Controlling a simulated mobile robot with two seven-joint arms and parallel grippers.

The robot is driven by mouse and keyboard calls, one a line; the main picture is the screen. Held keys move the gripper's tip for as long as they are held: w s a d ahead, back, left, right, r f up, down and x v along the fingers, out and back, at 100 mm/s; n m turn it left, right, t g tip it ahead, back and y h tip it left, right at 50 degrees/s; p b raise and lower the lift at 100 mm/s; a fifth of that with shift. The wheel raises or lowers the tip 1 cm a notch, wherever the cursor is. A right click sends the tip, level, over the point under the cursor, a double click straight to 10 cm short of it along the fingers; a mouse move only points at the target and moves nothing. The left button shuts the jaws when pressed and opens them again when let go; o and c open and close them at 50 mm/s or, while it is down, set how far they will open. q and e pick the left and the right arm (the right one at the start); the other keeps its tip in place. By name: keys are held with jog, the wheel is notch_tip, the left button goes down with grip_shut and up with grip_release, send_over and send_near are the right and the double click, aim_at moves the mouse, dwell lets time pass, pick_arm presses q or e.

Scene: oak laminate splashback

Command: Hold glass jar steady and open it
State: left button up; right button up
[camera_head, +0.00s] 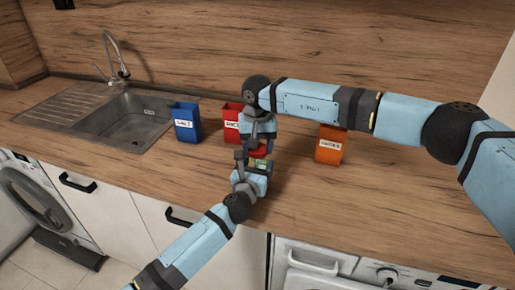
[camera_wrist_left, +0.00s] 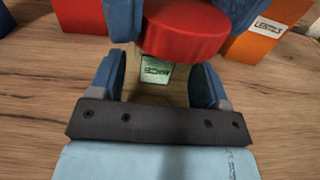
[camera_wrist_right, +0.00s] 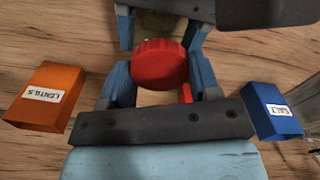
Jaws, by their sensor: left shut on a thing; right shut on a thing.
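The glass jar (camera_head: 262,163) stands on the counter between my two grippers, with a pale green label (camera_wrist_left: 157,71) facing the left wrist camera. Its round red lid (camera_wrist_right: 158,64) is at the top of the jar; I cannot tell whether it is loosened. My left gripper (camera_wrist_left: 158,82) comes from the front and is shut on the jar's body, one finger on each side. My right gripper (camera_wrist_right: 160,80) comes from above and is shut on the lid, fingers on both sides. In the head view the grippers hide most of the jar.
A blue container (camera_head: 186,124) and a red container (camera_head: 232,126) stand behind to the left. An orange container (camera_head: 329,146) labelled lentils stands to the right. The sink (camera_head: 125,115) with its tap is at the left. The counter is clear at the right.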

jog(key=shift+r, duration=0.4)
jog(key=shift+r, duration=2)
pick_arm(q)
jog(key=o, duration=1.8)
jog(key=p+v, duration=0.1)
jog(key=v, duration=1.1)
pick_arm(e)
jog(key=shift+r, duration=0.5)
